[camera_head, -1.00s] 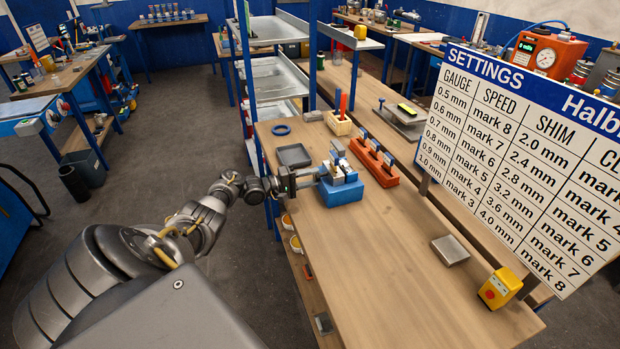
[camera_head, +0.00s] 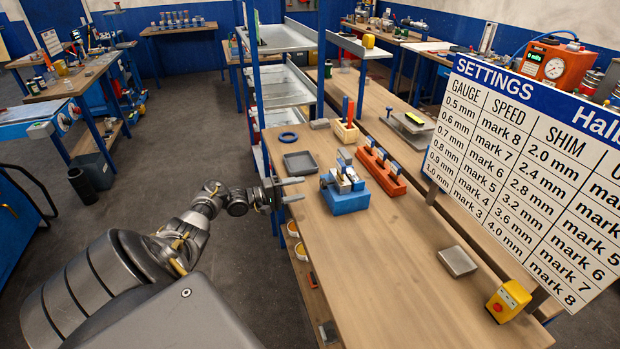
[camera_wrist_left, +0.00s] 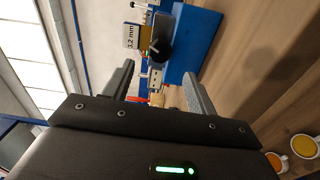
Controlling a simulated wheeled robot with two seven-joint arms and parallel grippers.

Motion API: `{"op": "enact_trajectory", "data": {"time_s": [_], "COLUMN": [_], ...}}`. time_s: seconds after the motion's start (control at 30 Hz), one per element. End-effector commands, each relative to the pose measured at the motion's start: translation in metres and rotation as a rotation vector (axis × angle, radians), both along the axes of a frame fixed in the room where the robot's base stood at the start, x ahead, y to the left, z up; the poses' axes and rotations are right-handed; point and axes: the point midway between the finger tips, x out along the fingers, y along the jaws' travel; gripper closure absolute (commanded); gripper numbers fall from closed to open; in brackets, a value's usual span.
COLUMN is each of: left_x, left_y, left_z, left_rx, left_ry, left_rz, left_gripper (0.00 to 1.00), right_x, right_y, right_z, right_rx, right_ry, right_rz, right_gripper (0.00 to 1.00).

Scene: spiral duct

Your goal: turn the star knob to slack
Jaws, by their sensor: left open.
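A blue fixture (camera_head: 346,202) with grey metal parts on top stands on the wooden bench. It also shows in the left wrist view (camera_wrist_left: 204,38), with a small "3.2 mm" label plate (camera_wrist_left: 131,36) on it. A black knob-like part (camera_wrist_left: 160,38) faces the left wrist camera; I take it for the star knob, but its shape is partly unclear. My left gripper (camera_head: 296,189) is open and empty, left of the fixture, with a gap between fingertips and fixture. In the left wrist view the two fingers (camera_wrist_left: 160,74) stand apart, with the knob beyond them. My right gripper is not in view.
A grey tray (camera_head: 300,162) and blue ring (camera_head: 288,137) lie behind the gripper. An orange block (camera_head: 381,174) with blue-topped pieces stands right of the fixture. A settings board (camera_head: 520,150) rises at the right. The bench's front middle is mostly clear.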

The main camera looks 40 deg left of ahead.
Motion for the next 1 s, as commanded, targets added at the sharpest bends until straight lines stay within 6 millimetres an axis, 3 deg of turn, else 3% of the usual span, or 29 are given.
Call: {"op": "enact_trajectory", "data": {"time_s": [0.1, 0.3, 1.0], "left_x": [-0.018, -0.033, -0.034], "left_y": [0.01, 0.018, 0.018], "left_z": [-0.001, 0.0, 0.0], "left_rx": [0.002, 0.0, 0.0], "left_ry": [0.0, 0.0, -0.001], "left_rz": [0.001, 0.001, 0.0], "left_gripper": [0.43, 0.43, 0.43], "right_x": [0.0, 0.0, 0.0], "right_y": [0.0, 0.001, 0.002], "right_z": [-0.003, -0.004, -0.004], "right_rx": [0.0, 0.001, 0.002], "right_ry": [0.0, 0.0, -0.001], "right_rz": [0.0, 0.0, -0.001], "right_gripper": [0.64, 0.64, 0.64]}}
